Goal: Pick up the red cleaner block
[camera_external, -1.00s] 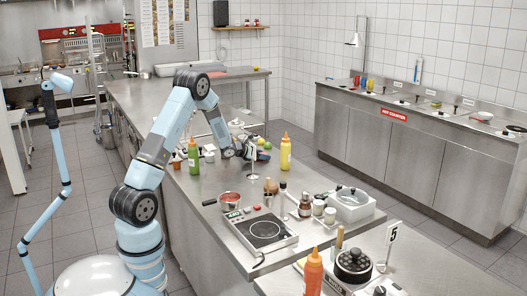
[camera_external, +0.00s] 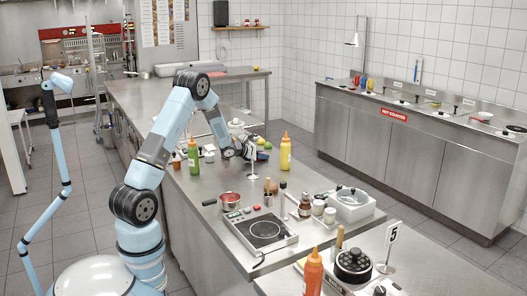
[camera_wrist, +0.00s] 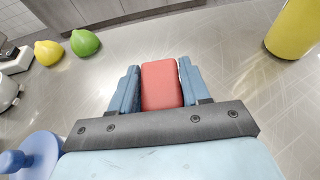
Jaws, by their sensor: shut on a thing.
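The red cleaner block (camera_wrist: 161,86) is upright in the middle of the wrist view, between the two blue fingers of my gripper (camera_wrist: 160,80). The fingers are shut on its left and right sides. The steel counter lies around it; I cannot tell whether the block's underside touches it. In the external view my gripper (camera_external: 249,151) is low over the far part of the long steel counter (camera_external: 222,178), and the block cannot be made out there.
A yellow lemon (camera_wrist: 47,52) and a green lime (camera_wrist: 86,43) lie at the upper left of the wrist view. A yellow bottle (camera_wrist: 292,30) stands at the right. A green bottle (camera_external: 193,157) stands left of my gripper. Bare counter surrounds the block.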

